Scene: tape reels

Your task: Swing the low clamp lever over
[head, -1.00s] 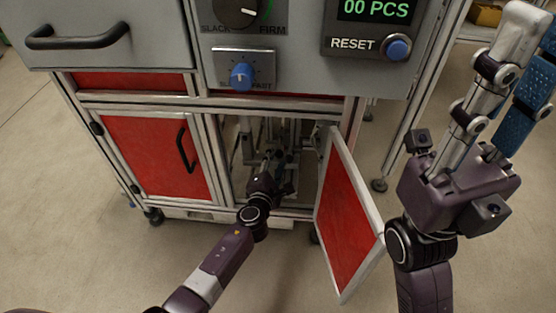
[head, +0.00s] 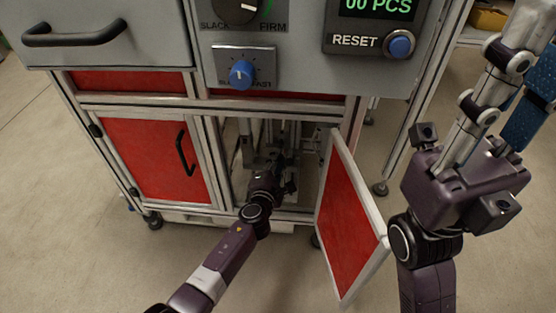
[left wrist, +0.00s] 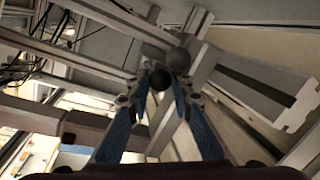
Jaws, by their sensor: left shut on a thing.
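A dark round knob (left wrist: 160,81) sits between my left fingertips in the left wrist view. A second, greyer ball (left wrist: 178,59) shows just beyond it; I cannot tell how the two join or which way the lever points. My left gripper (left wrist: 163,88) has its blue fingers closed in on the dark knob. In the head view my left gripper (head: 278,168) reaches low into the open cabinet bay, and its fingertips and the lever are hard to make out there. My right gripper (head: 518,75) is raised at the right, its fingertips partly cut off.
The open red door (head: 348,225) stands just right of my left arm. A closed red door (head: 157,158) is left of the bay. Metal frame bars surround the bay. A blue dial (head: 241,74) and a reset button (head: 399,44) are above. The floor in front is clear.

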